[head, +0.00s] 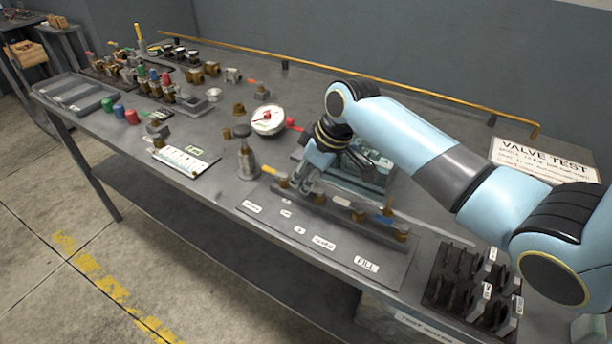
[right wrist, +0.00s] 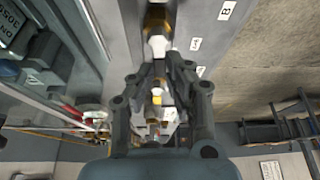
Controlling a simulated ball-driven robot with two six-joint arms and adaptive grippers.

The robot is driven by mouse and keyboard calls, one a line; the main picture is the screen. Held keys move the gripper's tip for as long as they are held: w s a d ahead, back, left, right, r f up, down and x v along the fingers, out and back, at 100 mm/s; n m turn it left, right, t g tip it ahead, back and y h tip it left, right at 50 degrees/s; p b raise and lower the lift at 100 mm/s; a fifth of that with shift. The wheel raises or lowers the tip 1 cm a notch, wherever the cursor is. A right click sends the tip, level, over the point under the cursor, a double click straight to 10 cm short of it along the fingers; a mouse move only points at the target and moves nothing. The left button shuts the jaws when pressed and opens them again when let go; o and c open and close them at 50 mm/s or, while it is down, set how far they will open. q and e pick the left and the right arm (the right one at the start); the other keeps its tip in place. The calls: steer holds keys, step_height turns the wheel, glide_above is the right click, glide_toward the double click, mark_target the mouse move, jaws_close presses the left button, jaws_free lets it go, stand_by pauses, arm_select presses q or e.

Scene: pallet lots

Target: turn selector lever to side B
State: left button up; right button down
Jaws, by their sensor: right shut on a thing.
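A row of brass valves with coloured levers runs along a grey plate (head: 388,266) near the bench's front edge. My right gripper (head: 304,188) reaches down to this row from the right and is shut on the selector lever, between the yellow lever (head: 270,170) and the blue lever (head: 384,221). The fingers hide most of the held lever. In the right wrist view, a pale piece (right wrist: 160,45) shows at the fingertips, below a brass fitting (right wrist: 157,19). A label reading B (right wrist: 227,10) is to its right. The lever's exact angle cannot be told. My left gripper is not in view.
A steel bottle-shaped part (head: 247,160) stands just left of the gripper, and a round gauge (head: 268,120) lies behind. A black rack (head: 470,285) is at the right front. Several valves and fittings crowd the left rear. A brass rail (head: 400,92) borders the back.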

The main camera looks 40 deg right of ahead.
steer(key=shift+s+a+r+n+y+p, duration=0.1)
steer(key=shift+n+y+p, duration=0.1)
steer(key=shift+n, duration=0.3)
steer(key=shift+a+n+y+p, duration=0.1)
steer(key=shift+n+p, duration=0.1)
steer(key=shift+n, duration=0.3)
steer(key=shift+s+a+n+g+y, duration=0.2)
steer(key=shift+n+g+y, duration=0.15)
steer(key=shift+n, duration=0.55)
steer(key=n, duration=0.1)
steer(key=n+g, duration=0.1)
steer(key=n, duration=0.1)
steer(key=s+n+y, duration=0.1)
steer(key=shift+a+n+g, duration=0.25)
steer(key=shift+a+n, duration=0.05)
steer(key=shift+a, duration=0.05)
steer(key=n+g, duration=0.1)
steer(key=n, duration=0.1)
steer(key=s+n+b, duration=0.1)
steer(key=n, duration=0.1)
steer(key=shift+s+a+n+g, duration=0.15)
steer(key=shift+n+g, duration=0.15)
steer(key=shift+g, duration=0.1)
steer(key=shift+s+n+g+b, duration=0.2)
steer(key=shift+s+n+g, duration=0.15)
steer(key=shift+n, duration=0.7)
steer(key=shift+s+n+g+b, duration=0.2)
steer(key=shift+n+g, duration=0.25)
steer(key=shift+n, duration=0.6)
steer(key=shift+s, duration=0.1)
